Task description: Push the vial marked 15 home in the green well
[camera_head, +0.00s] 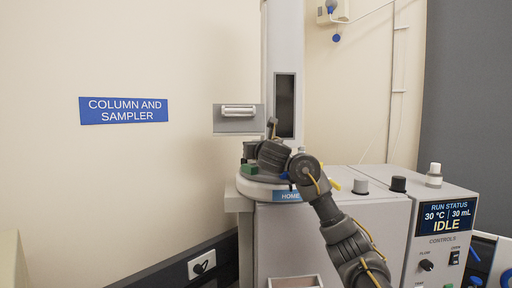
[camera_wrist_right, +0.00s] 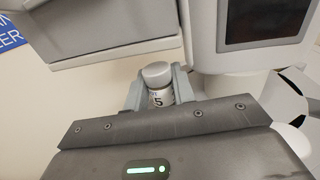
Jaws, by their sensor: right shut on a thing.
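In the right wrist view, a vial (camera_wrist_right: 158,84) with a grey-white cap and a white label stands between the two fingers of my right gripper (camera_wrist_right: 160,92), which is shut on it. A "5" shows on the label; the rest is hard to read. The vial's lower end is hidden behind the gripper body. In the head view, my right gripper (camera_head: 251,151) is over the round carousel, just above a green well (camera_head: 249,169). I cannot make out the vial there or tell how deep it sits. My left gripper is not in view.
The round white carousel (camera_head: 246,189) has a blue HOME label on its front. A tall grey column (camera_head: 283,40) with a boxy head (camera_head: 238,125) rises behind and above my gripper. Black and grey caps (camera_head: 398,184) stand on the cabinet to the right.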

